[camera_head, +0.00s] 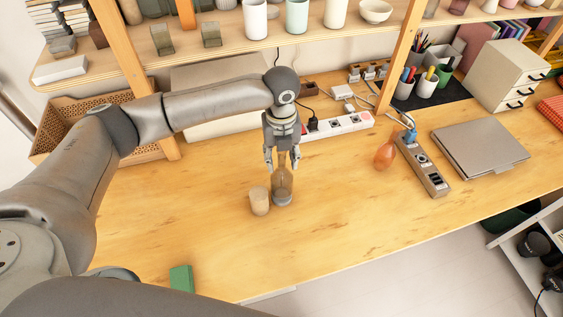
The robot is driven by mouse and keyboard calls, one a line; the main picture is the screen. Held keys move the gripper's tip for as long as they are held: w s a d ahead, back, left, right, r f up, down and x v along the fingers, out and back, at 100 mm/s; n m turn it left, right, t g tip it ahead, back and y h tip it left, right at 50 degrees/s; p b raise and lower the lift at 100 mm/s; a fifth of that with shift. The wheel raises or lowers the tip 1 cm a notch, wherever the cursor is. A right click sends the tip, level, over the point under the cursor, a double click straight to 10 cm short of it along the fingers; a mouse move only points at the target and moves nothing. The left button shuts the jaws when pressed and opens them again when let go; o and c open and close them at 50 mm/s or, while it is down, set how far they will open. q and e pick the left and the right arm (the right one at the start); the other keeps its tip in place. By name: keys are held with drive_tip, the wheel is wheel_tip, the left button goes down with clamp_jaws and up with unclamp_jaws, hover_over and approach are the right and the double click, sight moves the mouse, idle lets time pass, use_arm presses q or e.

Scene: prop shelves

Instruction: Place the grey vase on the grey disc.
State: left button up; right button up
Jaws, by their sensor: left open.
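A brownish-grey, bottle-shaped vase (282,185) stands upright on the wooden table near the middle of the view. A grey disc (282,202) shows at its foot, and the vase appears to stand on it. My left gripper (282,162) points down from above with its fingers apart, one on each side of the vase's narrow neck. I cannot tell whether the fingers touch the neck. My right gripper is not in view.
A beige cup (259,201) stands close left of the vase. An orange vase (385,155), power strips (423,165) and a closed laptop (480,147) lie to the right. A green block (181,278) is at the front edge. The table's front middle is clear.

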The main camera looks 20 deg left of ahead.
use_arm(q)
wheel_tip(320, 180, up, 10)
drive_tip(key=b, duration=0.2)
drive_tip(key=shift+f, duration=0.1)
idle(0.3)
